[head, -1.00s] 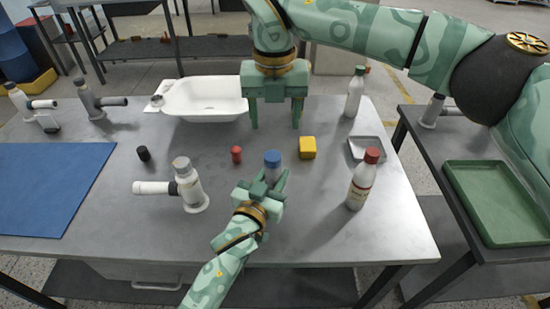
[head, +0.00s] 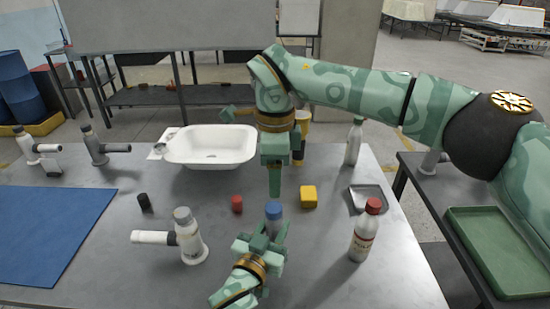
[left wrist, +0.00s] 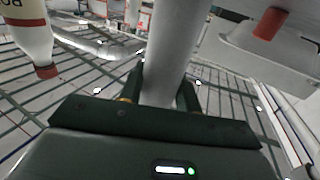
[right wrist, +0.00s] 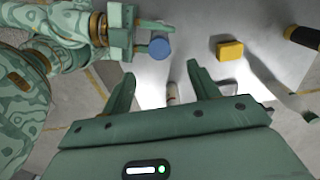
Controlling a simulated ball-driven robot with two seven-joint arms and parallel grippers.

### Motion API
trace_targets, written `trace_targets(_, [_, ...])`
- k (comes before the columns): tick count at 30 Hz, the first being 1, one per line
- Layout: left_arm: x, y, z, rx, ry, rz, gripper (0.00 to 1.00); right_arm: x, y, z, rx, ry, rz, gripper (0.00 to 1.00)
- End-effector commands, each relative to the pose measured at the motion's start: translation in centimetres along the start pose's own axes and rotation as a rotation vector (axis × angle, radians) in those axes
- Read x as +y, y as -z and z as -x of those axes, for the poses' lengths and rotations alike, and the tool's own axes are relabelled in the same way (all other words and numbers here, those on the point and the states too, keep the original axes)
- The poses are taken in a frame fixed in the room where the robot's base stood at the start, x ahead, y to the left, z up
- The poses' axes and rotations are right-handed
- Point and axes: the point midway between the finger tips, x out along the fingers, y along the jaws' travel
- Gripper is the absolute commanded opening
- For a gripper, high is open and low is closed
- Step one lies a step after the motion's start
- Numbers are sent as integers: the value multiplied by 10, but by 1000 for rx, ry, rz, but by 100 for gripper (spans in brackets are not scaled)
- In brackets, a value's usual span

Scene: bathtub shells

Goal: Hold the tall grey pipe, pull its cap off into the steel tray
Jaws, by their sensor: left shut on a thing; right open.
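The tall grey pipe (head: 275,228) stands upright near the table's front middle, with a blue cap (head: 273,210) on top. My left gripper (head: 262,241) is shut on the pipe below the cap. The left wrist view shows the grey pipe (left wrist: 174,50) between its fingers. My right gripper (head: 275,192) is open and points down, just above and behind the cap. In the right wrist view the blue cap (right wrist: 159,46) shows beyond its empty open fingers (right wrist: 163,75). The steel tray (head: 370,198) lies to the right on the table and looks empty.
A yellow block (head: 308,196) and a red cap (head: 237,204) stand near the pipe. A red-capped bottle (head: 365,235) stands right, before the tray. A white pipe fitting (head: 187,236) stands left. A white tub (head: 210,146) lies behind. The blue mat (head: 45,235) is clear.

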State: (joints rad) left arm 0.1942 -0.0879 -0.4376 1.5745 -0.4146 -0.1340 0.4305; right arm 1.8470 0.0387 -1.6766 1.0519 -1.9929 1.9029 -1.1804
Motion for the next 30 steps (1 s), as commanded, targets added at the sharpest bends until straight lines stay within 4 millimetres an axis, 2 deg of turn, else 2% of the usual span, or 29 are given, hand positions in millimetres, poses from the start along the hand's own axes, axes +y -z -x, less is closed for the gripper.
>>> trace_targets(1, [0, 0, 0, 1, 0, 0, 0, 1, 0, -12, 0, -5, 1, 60])
trace_targets(6, [0, 0, 0, 1, 0, 0, 0, 1, 0, -48, 0, -4, -1, 60])
trace_targets(12, [0, 0, 0, 1, 0, 0, 0, 0, 0, -76, 0, -2, -2, 60])
trace_targets(17, [0, 0, 0, 1, 0, 0, 0, 0, 0, -85, 0, 0, -2, 60])
trace_targets(24, [0, 0, 0, 1, 0, 0, 0, 0, 0, -85, 0, 1, -2, 60])
trace_targets(26, [0, 0, 0, 1, 0, 0, 0, 0, 0, -85, 0, 1, -2, 46])
trace_targets(30, [0, 0, 0, 1, 0, 0, 0, 0, 0, -85, 0, 1, -3, 7])
